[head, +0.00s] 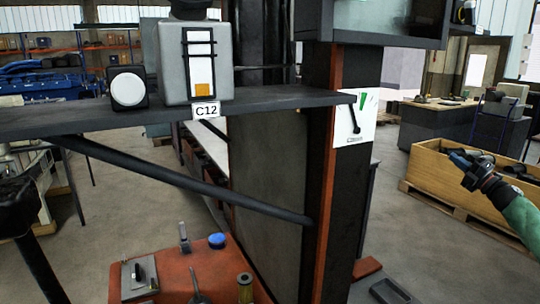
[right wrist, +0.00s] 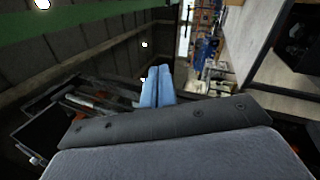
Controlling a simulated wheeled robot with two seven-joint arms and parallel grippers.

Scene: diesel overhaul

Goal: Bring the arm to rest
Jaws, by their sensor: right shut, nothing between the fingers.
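My right arm comes in from the right edge of the head view, with a green sleeve-like link. Its right gripper (head: 462,160) has blue fingers and appears in front of the wooden crate; I cannot tell how far apart they are. In the right wrist view the two blue fingers (right wrist: 157,86) lie side by side, shut and empty. No left gripper shows in either view.
A dark shelf (head: 60,120) labelled C12 bears a grey canister (head: 170,65). A black brace runs below it to the dark column (head: 345,200). An orange bench (head: 190,270) with small parts is in front. A wooden crate (head: 425,175) stands right; floor between is mostly open.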

